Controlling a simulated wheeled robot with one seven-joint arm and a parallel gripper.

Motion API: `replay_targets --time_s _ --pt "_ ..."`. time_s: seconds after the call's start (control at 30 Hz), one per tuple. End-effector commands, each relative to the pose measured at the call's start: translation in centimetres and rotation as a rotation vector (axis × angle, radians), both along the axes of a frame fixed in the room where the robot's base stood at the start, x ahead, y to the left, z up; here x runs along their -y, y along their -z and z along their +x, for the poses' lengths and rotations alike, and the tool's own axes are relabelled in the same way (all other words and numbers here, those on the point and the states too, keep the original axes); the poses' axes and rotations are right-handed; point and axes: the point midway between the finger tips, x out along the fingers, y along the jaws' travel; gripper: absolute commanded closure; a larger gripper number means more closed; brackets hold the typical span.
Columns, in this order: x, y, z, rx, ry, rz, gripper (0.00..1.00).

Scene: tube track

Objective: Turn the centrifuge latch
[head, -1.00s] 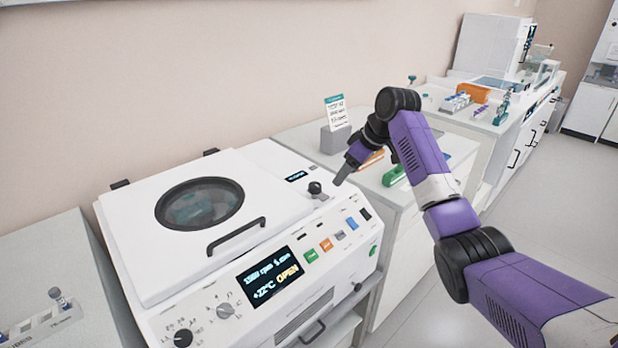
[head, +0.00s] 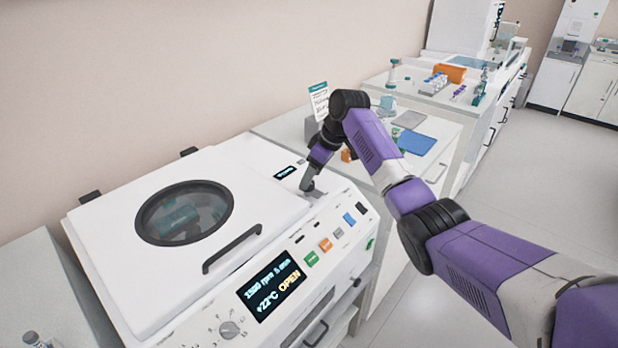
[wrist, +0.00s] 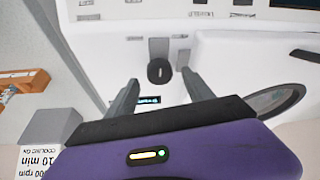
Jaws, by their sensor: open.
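The white centrifuge (head: 125,291) has its lid (head: 112,255) down, with a round dark window and a black handle (head: 232,248). Its display (head: 272,285) reads OPEN. The latch is a round black knob (wrist: 159,71) on a grey plate on the centrifuge top. It shows between and just beyond my fingertips in the wrist view. My gripper (wrist: 161,79) is open, with one finger on each side of the knob and visible gaps. In the head view my gripper (head: 308,187) is low at the latch corner and hides the knob.
A sign on a grey stand (head: 318,105) is behind my arm. A side bench (head: 440,128) with a blue mat (head: 417,143) stands right of the centrifuge. A farther bench holds an orange box (head: 449,73) and tube racks. Open floor lies at right.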

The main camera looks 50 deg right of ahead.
Motion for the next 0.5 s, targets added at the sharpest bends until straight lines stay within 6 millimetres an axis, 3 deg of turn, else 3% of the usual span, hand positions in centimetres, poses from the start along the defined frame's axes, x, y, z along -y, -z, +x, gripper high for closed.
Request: replay_targets --time_s 0.2,0.5 --pt "-0.2 1.7 0.7 0.000 0.000 0.000 0.39" --pt "-0.2 2.0 0.8 0.001 0.000 -0.001 0.39"
